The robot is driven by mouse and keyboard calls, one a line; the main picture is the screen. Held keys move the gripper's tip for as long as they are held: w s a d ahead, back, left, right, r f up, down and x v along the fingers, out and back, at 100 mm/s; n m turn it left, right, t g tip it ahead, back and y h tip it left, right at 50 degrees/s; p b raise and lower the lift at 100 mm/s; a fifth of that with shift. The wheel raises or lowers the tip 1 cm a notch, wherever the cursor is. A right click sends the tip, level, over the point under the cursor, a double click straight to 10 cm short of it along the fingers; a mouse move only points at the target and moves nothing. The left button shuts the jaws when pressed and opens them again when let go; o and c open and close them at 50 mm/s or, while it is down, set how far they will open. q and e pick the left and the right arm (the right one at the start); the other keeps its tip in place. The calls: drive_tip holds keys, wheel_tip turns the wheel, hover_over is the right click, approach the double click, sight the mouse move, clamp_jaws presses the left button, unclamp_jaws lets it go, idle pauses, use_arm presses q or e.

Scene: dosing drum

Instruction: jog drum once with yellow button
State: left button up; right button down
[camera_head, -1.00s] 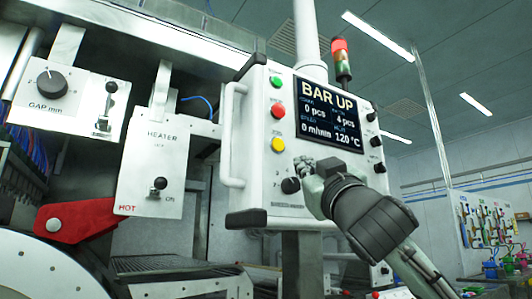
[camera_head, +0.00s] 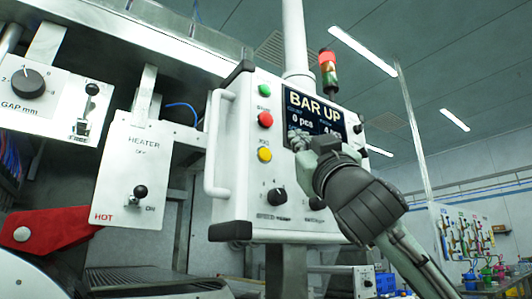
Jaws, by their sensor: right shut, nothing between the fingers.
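The yellow button (camera_head: 264,155) is on the left side of the white control panel's (camera_head: 228,178) face, below a red button (camera_head: 265,120) and a green button (camera_head: 264,91). My right gripper (camera_head: 296,137) is shut and empty. In the picture it is just right of the yellow button and slightly higher, over the lower part of the screen (camera_head: 314,105), which reads "BAR UP". A gap shows between its fingertips and the yellow button. My left gripper is not in view.
A black knob (camera_head: 277,196) is below the buttons, and a white handle (camera_head: 211,145) runs down the panel's left edge. Further left are a heater box (camera_head: 134,175) with a lever and a gap box (camera_head: 30,105). A red-topped signal light (camera_head: 327,63) stands behind.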

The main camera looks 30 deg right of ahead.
sight(271, 154)
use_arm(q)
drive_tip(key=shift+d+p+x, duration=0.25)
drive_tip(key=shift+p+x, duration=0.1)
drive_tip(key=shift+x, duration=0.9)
use_arm(e)
drive_tip(key=shift+w+a, duration=0.15)
drive_tip(key=shift+w, duration=1.55)
drive_tip(key=shift+w+a, duration=0.15)
drive_tip(key=shift+w, duration=1.5)
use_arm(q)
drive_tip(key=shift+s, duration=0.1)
use_arm(e)
drive_tip(key=shift+w, duration=0.1)
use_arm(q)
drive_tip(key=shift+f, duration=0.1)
use_arm(e)
drive_tip(key=shift+w, duration=0.35)
drive_tip(key=shift+w, duration=0.45)
drive_tip(key=shift+s, duration=0.15)
use_arm(q)
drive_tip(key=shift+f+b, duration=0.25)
drive_tip(key=shift+b, duration=0.1)
use_arm(e)
drive_tip(key=shift+s, duration=0.7)
